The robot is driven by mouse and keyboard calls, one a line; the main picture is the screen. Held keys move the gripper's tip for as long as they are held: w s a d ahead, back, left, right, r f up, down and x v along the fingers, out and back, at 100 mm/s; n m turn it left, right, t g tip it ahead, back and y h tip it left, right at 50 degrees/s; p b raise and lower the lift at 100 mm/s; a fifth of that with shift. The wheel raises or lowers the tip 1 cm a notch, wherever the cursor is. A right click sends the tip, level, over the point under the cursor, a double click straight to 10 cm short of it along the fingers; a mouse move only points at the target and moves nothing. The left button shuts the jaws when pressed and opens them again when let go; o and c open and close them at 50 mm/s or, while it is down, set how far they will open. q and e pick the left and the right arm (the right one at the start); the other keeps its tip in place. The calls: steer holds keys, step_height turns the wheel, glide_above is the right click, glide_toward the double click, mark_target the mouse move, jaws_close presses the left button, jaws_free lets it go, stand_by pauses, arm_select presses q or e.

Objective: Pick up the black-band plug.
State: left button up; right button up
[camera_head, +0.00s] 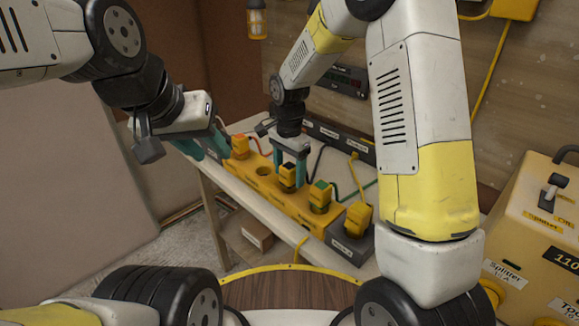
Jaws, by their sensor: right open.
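The black-band plug (287,178) is a yellow plug with a black top band, standing in the yellow socket strip (263,188) on the bench. My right gripper (289,178) points down over it, with its teal fingers apart, one on each side of the plug. I cannot tell whether the fingers touch it. My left gripper (203,150) is at the left end of the strip, beside the orange-band plug (240,147). Its two teal fingers look apart, with nothing seen between them.
A green-band plug (320,196) stands just right of the black-band plug. Another yellow plug (357,218) sits in a dark grey box (348,244). An empty socket (264,172) lies left of the black-band plug. A yellow splitter case (535,225) stands at right.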

steer(key=shift+f, duration=0.8)
jaws_close()
